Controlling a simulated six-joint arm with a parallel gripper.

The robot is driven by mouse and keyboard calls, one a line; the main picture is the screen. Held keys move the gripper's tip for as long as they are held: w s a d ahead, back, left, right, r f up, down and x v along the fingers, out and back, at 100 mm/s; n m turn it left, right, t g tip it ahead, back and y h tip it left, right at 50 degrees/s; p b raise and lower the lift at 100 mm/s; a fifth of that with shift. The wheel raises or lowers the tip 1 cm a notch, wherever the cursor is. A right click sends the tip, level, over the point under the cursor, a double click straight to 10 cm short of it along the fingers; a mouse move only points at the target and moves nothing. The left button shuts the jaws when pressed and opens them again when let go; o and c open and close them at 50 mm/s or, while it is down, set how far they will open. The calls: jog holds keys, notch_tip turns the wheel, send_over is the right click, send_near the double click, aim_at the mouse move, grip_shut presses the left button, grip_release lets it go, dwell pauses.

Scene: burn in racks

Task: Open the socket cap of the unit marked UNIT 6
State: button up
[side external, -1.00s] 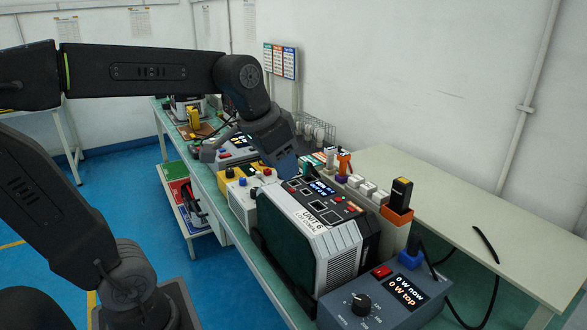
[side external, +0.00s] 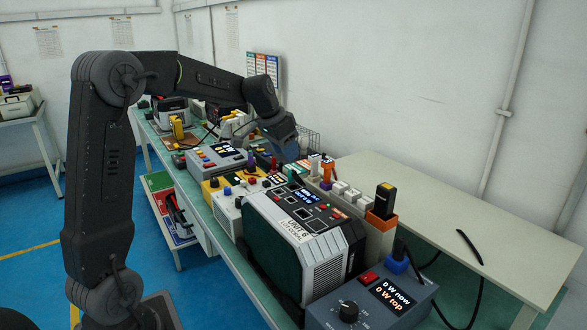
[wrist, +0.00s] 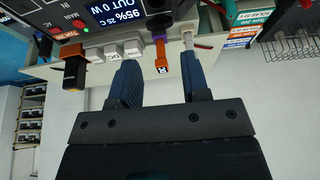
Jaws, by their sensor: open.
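The unit marked UNIT 6 (side external: 316,255) stands upright on the bench in the side external view, with a white label, a lit display and dark square panels on top. A unit's top panel (wrist: 117,14) reading 95% and OUT 0 W shows at the upper edge of the wrist view. Dark round sockets sit beside that display; I cannot tell which part is the cap. My gripper (side external: 287,152) is above and behind UNIT 6 in the side external view. In the wrist view my gripper (wrist: 160,68) is open, with blue fingers apart and nothing visibly held.
A rail of white blocks (side external: 346,194) runs beside UNIT 6, with an orange-and-black plug (side external: 384,204) at its near end. A purple-and-orange item (wrist: 160,52) is near my fingers. A blue-grey power box (side external: 372,299) stands in front. The right table (side external: 440,210) is mostly clear.

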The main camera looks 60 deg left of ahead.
aim_at(293, 171)
jog(key=x, duration=0.6)
jog(key=shift+w+f, duration=0.2)
jog(key=shift+f, duration=0.1)
jog(key=c, duration=0.7)
